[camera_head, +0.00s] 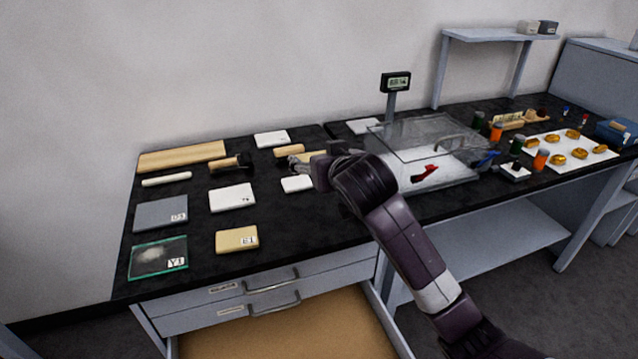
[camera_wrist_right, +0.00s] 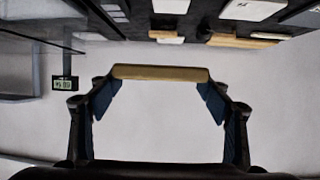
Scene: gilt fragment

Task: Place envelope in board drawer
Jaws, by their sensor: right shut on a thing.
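My right gripper (camera_head: 301,161) is over the back middle of the black bench. It is shut on a flat tan piece (camera_head: 315,156), which I take to be the envelope. In the right wrist view the tan envelope (camera_wrist_right: 160,73) spans the two fingertips, edge-on; its label is not visible. My left gripper is not in view.
White (camera_head: 232,197), grey (camera_head: 161,214) and glass (camera_head: 158,257) flat pieces, wooden boards (camera_head: 182,156) and a brush (camera_head: 231,163) lie on the left bench. A clear box (camera_head: 425,147) stands right of the gripper, beside a display post (camera_head: 395,84).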

